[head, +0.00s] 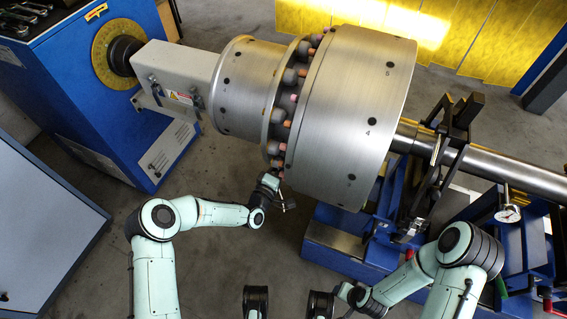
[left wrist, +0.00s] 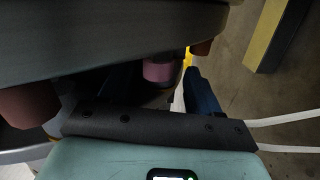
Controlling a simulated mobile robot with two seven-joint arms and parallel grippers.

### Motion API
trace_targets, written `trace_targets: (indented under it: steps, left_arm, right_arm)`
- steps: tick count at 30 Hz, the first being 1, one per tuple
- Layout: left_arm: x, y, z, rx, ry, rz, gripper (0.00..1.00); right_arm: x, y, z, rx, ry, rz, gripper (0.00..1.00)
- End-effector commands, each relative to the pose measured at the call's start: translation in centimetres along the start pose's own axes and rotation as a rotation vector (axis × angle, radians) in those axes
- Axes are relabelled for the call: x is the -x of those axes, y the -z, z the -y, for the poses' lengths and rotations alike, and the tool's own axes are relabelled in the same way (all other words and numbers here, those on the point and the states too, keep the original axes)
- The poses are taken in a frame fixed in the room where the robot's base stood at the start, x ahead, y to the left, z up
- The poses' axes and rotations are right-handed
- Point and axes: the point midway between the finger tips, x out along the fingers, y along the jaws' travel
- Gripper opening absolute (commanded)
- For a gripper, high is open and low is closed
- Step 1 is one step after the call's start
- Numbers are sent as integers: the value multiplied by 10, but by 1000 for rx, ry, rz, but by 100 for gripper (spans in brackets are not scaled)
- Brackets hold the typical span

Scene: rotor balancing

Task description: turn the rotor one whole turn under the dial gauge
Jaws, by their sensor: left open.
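The rotor's large silver drum (head: 350,110) lies across the picture, with small marks and the number 4 on its side. A ring of grey and copper-coloured bolts (head: 287,110) sits between it and the smaller drum (head: 245,85). My left gripper (head: 273,183) is open at the lower end of this bolt ring; I cannot tell whether it touches a bolt. A pinkish bolt (left wrist: 160,68) shows close ahead in the left wrist view. The dial gauge (head: 508,213) stands by the shaft (head: 500,168) at right. My right arm's end (head: 350,292) is low in the picture, its fingers unclear.
A blue drive housing (head: 95,125) with a yellow dial disc (head: 112,55) stands at left. A blue bearing stand (head: 345,245) and a dark bracket (head: 440,150) hold the right side. Bare floor (head: 225,240) lies below the smaller drum.

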Motion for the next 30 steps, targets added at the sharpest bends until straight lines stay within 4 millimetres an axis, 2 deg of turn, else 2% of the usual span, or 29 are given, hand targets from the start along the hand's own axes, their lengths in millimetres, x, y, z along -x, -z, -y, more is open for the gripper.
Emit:
trace_targets:
  steps: [30]
  left_arm:
    - [62,-10,44,3,12,-1,67]
  right_arm:
    - [0,0,0,0,0,1,43]
